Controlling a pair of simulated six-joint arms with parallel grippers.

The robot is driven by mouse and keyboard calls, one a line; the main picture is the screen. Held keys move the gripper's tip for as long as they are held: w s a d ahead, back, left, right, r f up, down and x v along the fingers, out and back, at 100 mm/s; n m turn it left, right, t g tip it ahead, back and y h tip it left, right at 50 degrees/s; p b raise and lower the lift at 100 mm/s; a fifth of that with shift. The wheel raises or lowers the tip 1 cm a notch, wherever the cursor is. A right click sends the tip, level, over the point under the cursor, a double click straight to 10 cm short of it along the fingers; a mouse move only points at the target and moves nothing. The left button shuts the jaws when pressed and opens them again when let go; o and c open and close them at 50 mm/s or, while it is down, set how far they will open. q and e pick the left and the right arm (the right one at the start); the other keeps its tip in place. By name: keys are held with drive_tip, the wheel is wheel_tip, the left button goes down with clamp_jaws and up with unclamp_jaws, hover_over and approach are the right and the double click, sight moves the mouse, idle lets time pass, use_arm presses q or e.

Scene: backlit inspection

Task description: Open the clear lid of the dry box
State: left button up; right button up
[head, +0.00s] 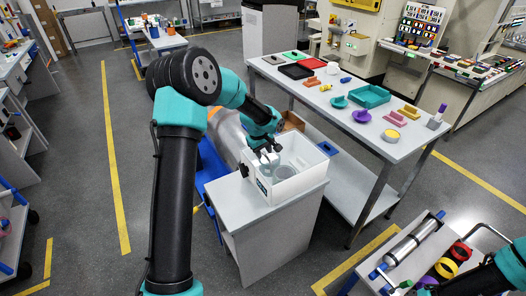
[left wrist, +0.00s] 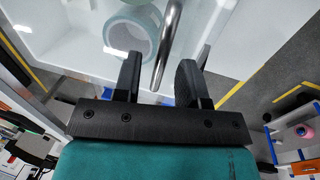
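The dry box (head: 303,184) is a white open-looking box on a grey cabinet, in the middle of the head view. Its clear lid is hard to make out; it appears to lie flat over the box. A round, pale green-grey item (left wrist: 134,35) shows inside. My left gripper (head: 269,157) is over the box's left part, pointing down. In the left wrist view my left gripper (left wrist: 160,78) is open, with a shiny metal handle bar (left wrist: 166,45) between its fingers, with visible gaps. My right arm shows at the lower right; its fingertips are not visible.
A grey table (head: 345,125) with coloured trays, bowls and blocks stands just behind and right of the box. A cart (head: 385,272) with a metal cylinder and coloured rings is at the lower right. The floor (head: 95,215) at left is clear.

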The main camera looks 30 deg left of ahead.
use_arm(q)
clamp_jaws()
drive_tip(key=shift+r, duration=0.1)
idle(0.4)
